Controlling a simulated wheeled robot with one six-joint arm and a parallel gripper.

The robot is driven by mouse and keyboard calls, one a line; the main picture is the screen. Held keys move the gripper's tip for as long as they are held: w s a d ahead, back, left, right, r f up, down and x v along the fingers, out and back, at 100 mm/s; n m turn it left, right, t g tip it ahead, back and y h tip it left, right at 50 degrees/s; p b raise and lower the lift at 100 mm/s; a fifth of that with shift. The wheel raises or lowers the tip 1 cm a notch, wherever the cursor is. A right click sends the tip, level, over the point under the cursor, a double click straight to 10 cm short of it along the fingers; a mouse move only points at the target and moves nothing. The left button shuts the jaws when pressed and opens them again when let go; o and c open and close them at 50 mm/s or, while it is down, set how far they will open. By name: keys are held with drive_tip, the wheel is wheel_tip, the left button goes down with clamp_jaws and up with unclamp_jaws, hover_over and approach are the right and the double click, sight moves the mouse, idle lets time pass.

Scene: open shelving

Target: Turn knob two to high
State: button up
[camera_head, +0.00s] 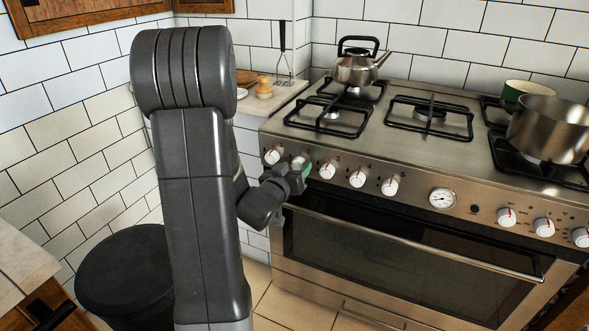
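The knobs are white with red marks on the steel front panel of the stove (415,195). Knob two (298,162), second from the left, is partly hidden behind my gripper (298,172). My gripper is at the panel, right at knob two, but I cannot tell whether it touches it. The fingers are small and overlap the knob, so whether they are open or shut is unclear. Knob one (272,156) shows to the left and knob three (327,170) to the right, both close to my gripper. The setting of knob two cannot be read.
The oven handle (420,243) runs across the front below the knobs. A kettle (357,69) and a steel pot (548,128) stand on the burners. A round dark object (125,275) stands at lower left. The floor before the oven is clear.

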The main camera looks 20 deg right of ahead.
drive_tip(key=p+v, duration=0.1)
drive_tip(key=v, duration=1.3)
drive_tip(key=shift+w+d, duration=0.1)
drive_tip(key=b+x, duration=0.1)
drive_tip(key=x, duration=1.2)
drive_tip(key=shift+w+d, duration=0.25)
drive_tip(key=shift+d, duration=0.05)
drive_tip(key=shift+a, duration=0.1)
